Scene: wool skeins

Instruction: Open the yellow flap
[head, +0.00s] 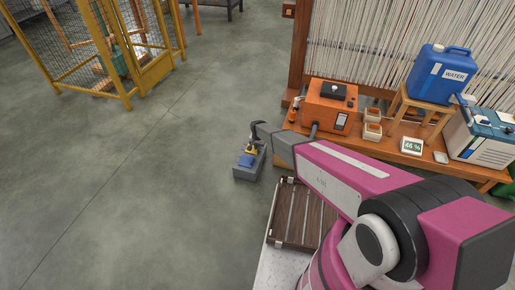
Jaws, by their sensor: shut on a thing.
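An orange table to the right holds an orange machine (326,106), small pots, a display (412,145) and a blue water jug (440,73). A yellow mesh cage (155,72) stands at upper left. Grey floor left of the box is clear.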

